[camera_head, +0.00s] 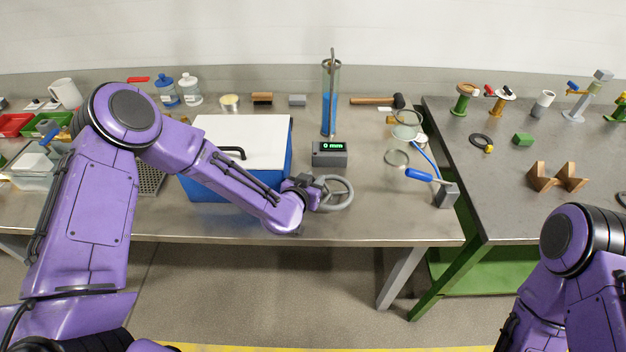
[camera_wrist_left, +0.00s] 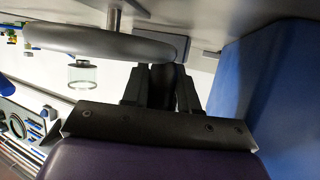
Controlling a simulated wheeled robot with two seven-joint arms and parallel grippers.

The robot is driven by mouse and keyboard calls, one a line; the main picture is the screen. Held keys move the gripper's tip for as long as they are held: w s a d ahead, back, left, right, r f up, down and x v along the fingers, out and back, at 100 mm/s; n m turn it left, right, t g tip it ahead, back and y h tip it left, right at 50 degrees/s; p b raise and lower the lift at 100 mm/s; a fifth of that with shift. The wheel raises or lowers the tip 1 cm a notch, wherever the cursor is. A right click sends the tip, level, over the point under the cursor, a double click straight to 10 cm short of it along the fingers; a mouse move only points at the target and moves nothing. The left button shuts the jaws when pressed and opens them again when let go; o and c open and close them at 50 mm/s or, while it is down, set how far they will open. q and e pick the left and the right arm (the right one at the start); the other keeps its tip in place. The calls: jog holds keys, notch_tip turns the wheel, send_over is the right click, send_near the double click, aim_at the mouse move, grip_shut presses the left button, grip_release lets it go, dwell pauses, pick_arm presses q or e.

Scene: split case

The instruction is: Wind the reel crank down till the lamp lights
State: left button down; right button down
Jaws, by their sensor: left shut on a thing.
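A grey handwheel (camera_head: 346,194), which I take as the crank, stands at the table's front edge. My left gripper (camera_head: 314,188) is at its left side. In the left wrist view the handwheel (camera_wrist_left: 70,39) crosses the upper left. The left gripper (camera_wrist_left: 162,80) is shut there on a dark handle (camera_wrist_left: 163,78) by the rim; the fingers partly hide it. A dark box behind the wheel has a display (camera_head: 330,146) reading 0 mm in green. I cannot make out a lit lamp. My right arm shows at lower right, its gripper out of view.
A blue case (camera_head: 283,165) with a white lid stands left of the wheel, under my left arm. A tall blue-filled tube (camera_head: 329,110) stands behind the display. A blue-handled lever (camera_head: 420,175) on a grey block is to the right. A second table (camera_head: 510,205) adjoins at right.

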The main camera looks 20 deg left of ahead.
pick_arm(q)
jog(key=shift+s, duration=0.1)
jog(key=n+y, duration=0.1)
jog(key=s+n+y, duration=0.1)
jog(key=y, duration=0.1)
jog(key=n+y, duration=0.1)
jog(key=shift+s+d+n+p, duration=0.25)
jog(key=shift+n+p, duration=0.1)
jog(key=shift+n, duration=0.05)
jog(key=shift+s+d+n+g+y, duration=0.15)
jog(key=shift+s+n+g+y, duration=0.25)
jog(key=shift+n+y, duration=0.4)
jog(key=shift+s+d+n+g+y, duration=0.15)
jog(key=shift+n+g+y, duration=0.4)
jog(key=shift+y, duration=0.4)
jog(key=shift+s+d+n+g+y, duration=0.15)
jog(key=shift+s+n+g+y, duration=0.2)
jog(key=shift+n+y, duration=0.5)
jog(key=c, duration=1)
grip_release()
jog(key=shift+w, duration=0.1)
jog(key=shift+o, duration=0.2)
